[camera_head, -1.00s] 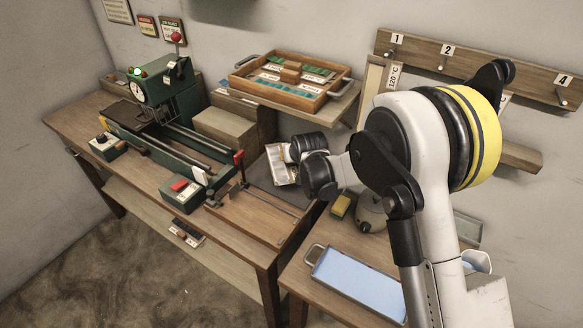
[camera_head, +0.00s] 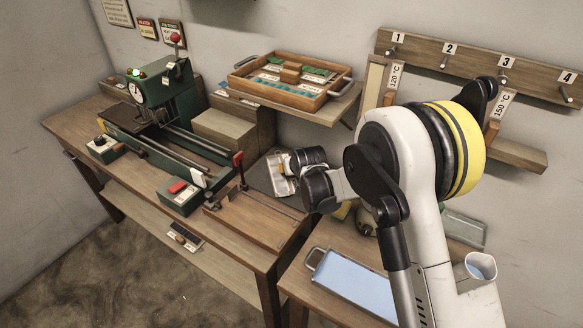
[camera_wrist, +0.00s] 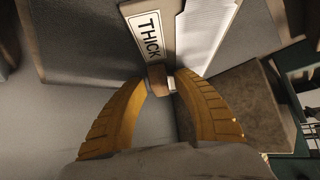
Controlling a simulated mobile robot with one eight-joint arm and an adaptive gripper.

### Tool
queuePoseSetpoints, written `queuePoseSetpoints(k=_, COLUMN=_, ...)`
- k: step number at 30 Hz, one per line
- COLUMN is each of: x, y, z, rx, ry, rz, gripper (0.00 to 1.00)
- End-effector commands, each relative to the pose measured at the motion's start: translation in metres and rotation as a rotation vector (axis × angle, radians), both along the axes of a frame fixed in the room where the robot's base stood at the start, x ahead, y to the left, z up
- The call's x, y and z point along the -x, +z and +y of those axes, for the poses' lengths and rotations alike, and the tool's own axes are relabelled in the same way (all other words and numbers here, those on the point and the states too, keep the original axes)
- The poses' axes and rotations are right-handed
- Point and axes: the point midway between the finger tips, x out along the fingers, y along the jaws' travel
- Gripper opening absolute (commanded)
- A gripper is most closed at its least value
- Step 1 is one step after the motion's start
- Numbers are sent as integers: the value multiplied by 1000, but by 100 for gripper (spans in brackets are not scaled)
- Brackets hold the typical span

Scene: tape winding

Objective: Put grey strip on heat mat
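In the wrist view the two yellow fingers of my gripper (camera_wrist: 165,82) point at a tan piece (camera_wrist: 155,40) with a white label reading THICK. A small brown block (camera_wrist: 157,79) shows between the fingertips; I cannot tell whether they touch it. A pale ribbed strip (camera_wrist: 205,35) stands to the right of the label. I cannot tell whether it is the grey strip. In the head view my gripper is low over the bench, right of the green machine, beside a pale piece (camera_head: 279,178). A dark grey flat area (camera_head: 259,179) lies there; I cannot tell if it is the heat mat.
The green machine (camera_head: 165,100) with its rails fills the bench's left. A wooden tray (camera_head: 290,85) with green and teal pieces sits on the shelf above. A blue-lined tray (camera_head: 352,283) is on the front right bench. A numbered peg rail (camera_head: 475,65) is on the wall.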

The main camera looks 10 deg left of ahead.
Motion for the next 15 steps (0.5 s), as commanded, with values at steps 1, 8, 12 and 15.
queuePoseSetpoints(k=1, x=0, y=0, z=0, rx=0, ry=0, rz=0, gripper=35)
queuePoseSetpoints(k=8, x=14, y=21, z=-7, rx=0, ry=0, rz=0, gripper=35)
queuePoseSetpoints(k=12, x=35, y=45, z=-17, rx=0, ry=0, rz=0, gripper=35)
queuePoseSetpoints(k=15, x=49, y=61, z=-25, rx=0, ry=0, rz=0, gripper=35)
